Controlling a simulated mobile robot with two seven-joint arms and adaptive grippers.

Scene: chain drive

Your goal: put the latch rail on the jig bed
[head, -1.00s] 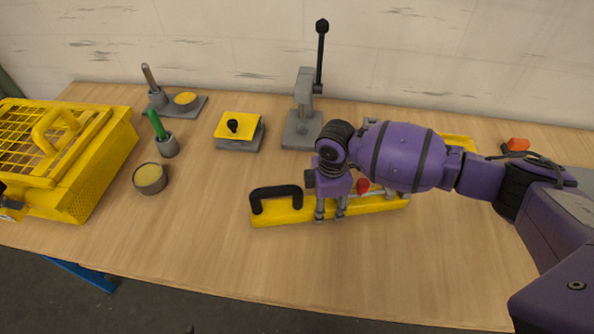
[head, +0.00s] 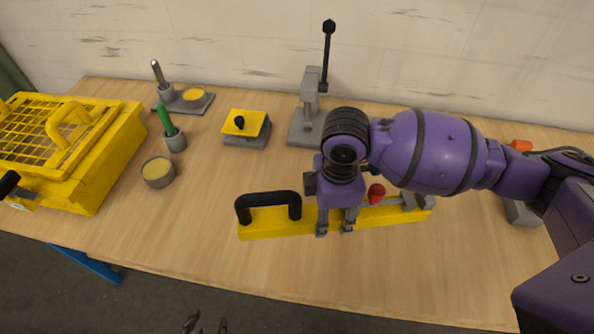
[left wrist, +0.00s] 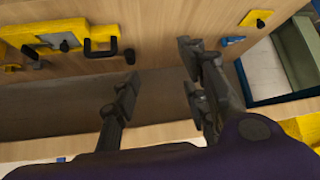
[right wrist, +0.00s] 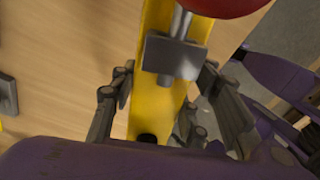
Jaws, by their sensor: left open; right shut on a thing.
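The latch rail (head: 275,222) is a long yellow bar with a black handle at its left end and a red knob and grey fittings further right. My right gripper (head: 335,228) is shut on the rail near its middle and appears to hold it above the table. In the right wrist view its fingers (right wrist: 160,105) sit on both sides of the yellow bar (right wrist: 157,112). My left gripper (head: 206,322) is at the bottom edge of the head view; the left wrist view shows its fingers (left wrist: 160,85) apart and empty. I cannot make out the jig bed; my right arm covers that area.
A yellow mesh crate (head: 115,150) stands at the left. Grey holders, a green-handled tool (head: 166,122), a round tin (head: 158,172), a yellow-topped block (head: 245,124) and a grey lever press (head: 308,115) stand along the back. A grey block (head: 523,213) shows under my right arm. The front table is clear.

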